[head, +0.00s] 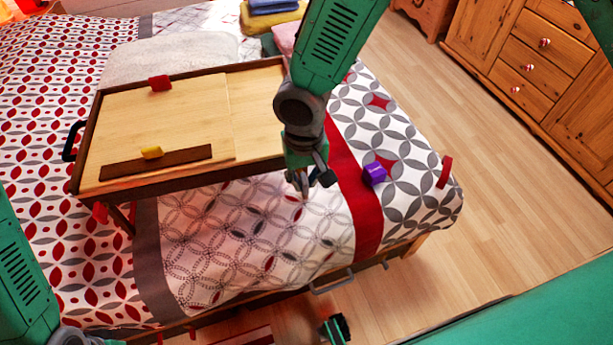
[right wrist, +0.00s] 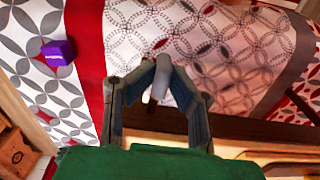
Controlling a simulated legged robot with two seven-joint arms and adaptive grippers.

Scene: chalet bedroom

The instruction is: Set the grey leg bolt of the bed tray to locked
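The bed tray (head: 165,115) has a pale wooden top in a dark brown frame and stands on the bed. One tray leg (head: 122,218) shows at its near left, with a small red piece (head: 100,212) beside it. My right gripper (head: 303,186) points down just off the tray's near right corner; it also shows in the right wrist view (right wrist: 160,80). Its fingers lean close together. Pale grey rounded pieces show between the tips; I cannot tell whether they are the grey bolt or finger pads. The near right leg is not clearly visible. My left gripper is not clearly in view.
A dark handle (head: 72,141) is on the tray's left side. A yellow piece (head: 151,152) is at the brown ledge, and a red piece (head: 159,83) is at the far edge. A purple box (head: 374,174) lies on the bed, right of my gripper. Wooden drawers (head: 540,50) stand across clear floor.

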